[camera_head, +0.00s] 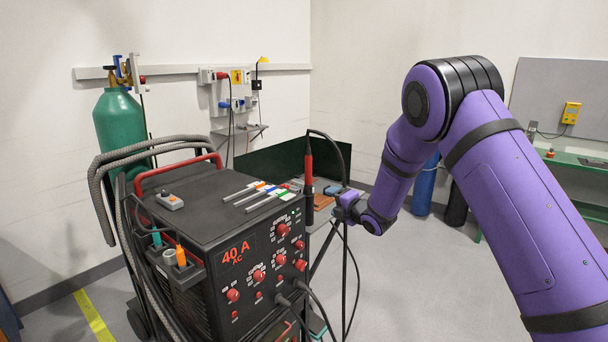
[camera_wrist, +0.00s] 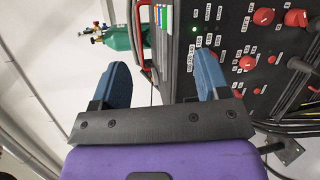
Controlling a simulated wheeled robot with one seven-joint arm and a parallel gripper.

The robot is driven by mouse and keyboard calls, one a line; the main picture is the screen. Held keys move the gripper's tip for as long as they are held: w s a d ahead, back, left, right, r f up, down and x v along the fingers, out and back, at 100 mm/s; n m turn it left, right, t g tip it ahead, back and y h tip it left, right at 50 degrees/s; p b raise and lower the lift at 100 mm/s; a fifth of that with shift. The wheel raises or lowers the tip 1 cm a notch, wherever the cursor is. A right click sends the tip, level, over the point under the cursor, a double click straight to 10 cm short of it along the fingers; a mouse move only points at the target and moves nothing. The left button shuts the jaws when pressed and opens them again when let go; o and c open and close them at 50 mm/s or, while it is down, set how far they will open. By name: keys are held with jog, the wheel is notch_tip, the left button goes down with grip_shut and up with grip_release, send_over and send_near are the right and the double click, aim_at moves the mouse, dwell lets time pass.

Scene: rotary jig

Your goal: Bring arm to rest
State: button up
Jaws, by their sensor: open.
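My purple arm reaches in from the right in the head view and bends down toward the welding machine (camera_head: 230,235). My gripper (camera_head: 332,190) is at its end, just right of the machine's front corner. In the wrist view its two blue fingers stand wide apart, and my gripper (camera_wrist: 163,78) is open with nothing held between them. The machine's red-knobbed front panel (camera_wrist: 255,60) lies beyond and right of the fingers there. I cannot tell the exact gap between the fingers and the machine.
A red-handled torch (camera_head: 309,168) stands upright close to my gripper, with a black cable looping over. A green gas cylinder (camera_head: 120,130) stands behind the machine. Cables hang from the machine's front. A green bench (camera_head: 578,160) is at the right; open floor (camera_head: 420,290) lies below my arm.

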jog(key=s+d+r+m+h, duration=0.25)
jog(key=d+r+m, duration=0.2)
jog(key=r, duration=0.25)
jog(key=s+d+r+m+h, duration=0.2)
jog(key=s+d+r+m, duration=0.1)
jog(key=d+r, duration=0.3)
jog(key=s+d+r+m+g+h, duration=0.1)
jog(key=s+d+r+m+h, duration=0.1)
jog(key=s+d+r+m, duration=0.3)
jog(key=s+d+r+m+g+h, duration=0.1)
jog(key=s+r+m+h, duration=0.1)
jog(key=s+r, duration=0.35)
jog(key=s+d+m+g, duration=0.1)
jog(key=s+m, duration=0.3)
jog(key=s, duration=0.8)
jog(key=s+d+m+g, duration=0.1)
jog(key=s+m+g, duration=0.2)
jog(key=s, duration=1)
jog(key=s+d+f+m+g, duration=0.1)
jog(key=s+m, duration=0.4)
jog(key=s, duration=0.8)
jog(key=shift+d+m+g, duration=0.35)
jog(key=shift+d+g, duration=0.15)
jog(key=shift+g, duration=0.1)
jog(key=shift+w+f+h, duration=0.1)
jog(key=shift+h, duration=0.15)
jog(key=shift+c, duration=0.3)
